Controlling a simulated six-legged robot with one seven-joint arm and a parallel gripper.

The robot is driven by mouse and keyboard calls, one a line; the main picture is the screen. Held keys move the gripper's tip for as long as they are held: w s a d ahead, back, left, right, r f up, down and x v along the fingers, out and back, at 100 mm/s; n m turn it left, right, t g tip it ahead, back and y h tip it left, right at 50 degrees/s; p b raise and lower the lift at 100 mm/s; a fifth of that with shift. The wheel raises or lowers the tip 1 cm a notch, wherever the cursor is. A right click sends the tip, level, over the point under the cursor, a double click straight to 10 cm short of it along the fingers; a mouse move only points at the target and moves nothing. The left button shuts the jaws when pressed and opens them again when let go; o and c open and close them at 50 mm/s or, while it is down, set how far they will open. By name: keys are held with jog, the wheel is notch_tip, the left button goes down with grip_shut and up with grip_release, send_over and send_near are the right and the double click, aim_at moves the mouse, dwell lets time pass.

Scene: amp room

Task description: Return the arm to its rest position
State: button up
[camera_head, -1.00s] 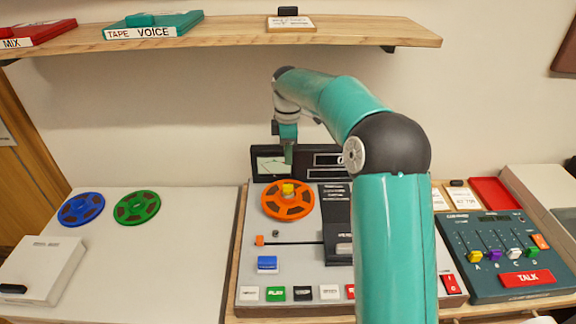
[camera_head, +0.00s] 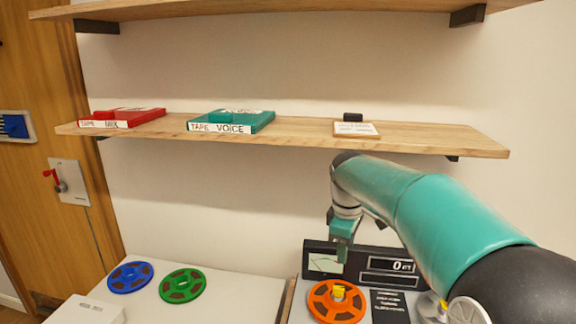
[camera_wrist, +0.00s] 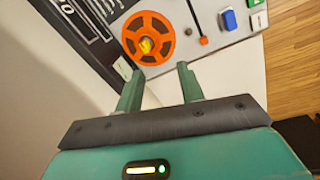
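My gripper (camera_head: 342,248) hangs at the end of my teal arm, in front of the wall and above the back of the tape machine. In the wrist view my gripper (camera_wrist: 160,86) shows two teal fingers spread apart with nothing between them. The orange reel (camera_head: 337,301) sits on the machine below the gripper, with a yellow piece (camera_head: 339,292) at its hub. The orange reel also shows beyond the fingers in the wrist view (camera_wrist: 163,28). My arm hides the right part of the machine in the head view.
A wooden shelf (camera_head: 290,134) above the gripper holds a red MIX tape box (camera_head: 122,118), a teal VOICE tape box (camera_head: 230,122) and a small card (camera_head: 356,129). Blue (camera_head: 130,277) and green (camera_head: 182,286) reels lie on the left white surface. The machine's display panel (camera_head: 385,265) stands close behind.

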jog(key=s+r+m+t, duration=0.1)
jog(key=s+r+m, duration=0.15)
jog(key=s, duration=0.55)
jog(key=s+r+m+t, duration=0.1)
jog(key=s+m, duration=0.3)
jog(key=s, duration=0.3)
jog(key=s+f+m+t, duration=0.1)
jog(key=s+f+m, duration=0.1)
jog(key=s, duration=0.4)
jog(key=s+d+f+m+t, duration=0.1)
jog(key=s+f+m, duration=0.1)
jog(key=s, duration=0.5)
jog(key=shift+s+f+m+y, duration=0.3)
jog(key=shift+f+m+y, duration=0.1)
jog(key=shift+m, duration=0.45)
